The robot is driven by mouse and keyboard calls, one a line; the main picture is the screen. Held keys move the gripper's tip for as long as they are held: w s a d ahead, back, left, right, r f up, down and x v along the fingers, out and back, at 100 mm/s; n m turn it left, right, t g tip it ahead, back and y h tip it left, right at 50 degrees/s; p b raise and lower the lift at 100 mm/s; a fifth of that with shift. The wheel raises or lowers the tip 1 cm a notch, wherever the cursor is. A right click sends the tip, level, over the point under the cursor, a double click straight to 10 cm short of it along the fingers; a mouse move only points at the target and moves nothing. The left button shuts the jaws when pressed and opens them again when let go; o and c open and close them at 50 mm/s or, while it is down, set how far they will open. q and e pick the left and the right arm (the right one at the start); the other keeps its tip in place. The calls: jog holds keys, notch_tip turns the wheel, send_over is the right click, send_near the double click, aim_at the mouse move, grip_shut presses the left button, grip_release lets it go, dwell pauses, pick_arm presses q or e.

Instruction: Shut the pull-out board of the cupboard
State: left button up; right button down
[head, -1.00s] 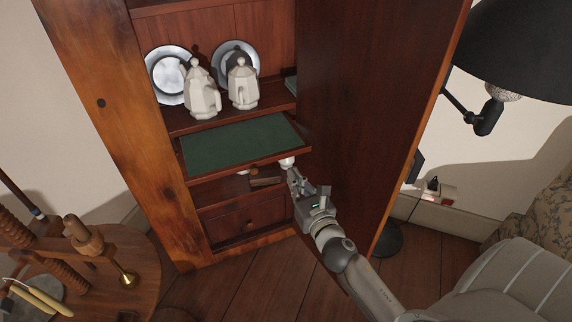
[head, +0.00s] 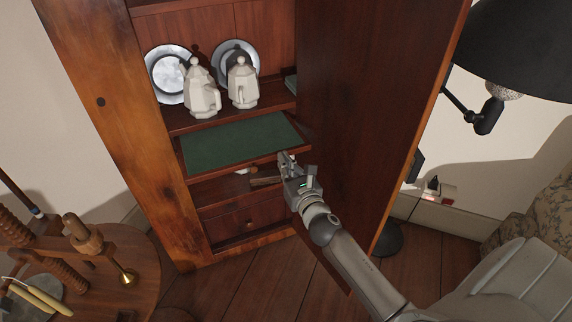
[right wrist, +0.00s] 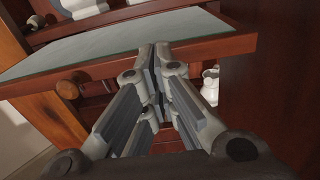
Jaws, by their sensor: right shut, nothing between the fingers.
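The pull-out board (head: 238,141) with a green top sticks out of the wooden cupboard (head: 110,100) below the shelf. In the right wrist view the board (right wrist: 110,45) spans the upper part, with a round wooden knob (right wrist: 71,84) on its front edge at the left. My right gripper (head: 287,158) is shut and empty at the right part of the board's front edge. In the right wrist view its fingertips (right wrist: 155,50) overlap the front edge, right of the knob; I cannot tell whether they touch. My left gripper is not in view.
The cupboard's door (head: 365,110) stands open on the right. A round table (head: 140,270) is at left, a black lamp (head: 525,50) at right.

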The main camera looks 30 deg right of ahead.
aim_at(267, 134)
jog(key=w, duration=0.4)
jog(key=w+d+b, duration=0.1)
jog(key=w, duration=0.3)
jog(key=w+b, duration=0.1)
jog(key=w, duration=0.4)
jog(key=shift+d, duration=0.3)
jog(key=shift+w, duration=0.45)
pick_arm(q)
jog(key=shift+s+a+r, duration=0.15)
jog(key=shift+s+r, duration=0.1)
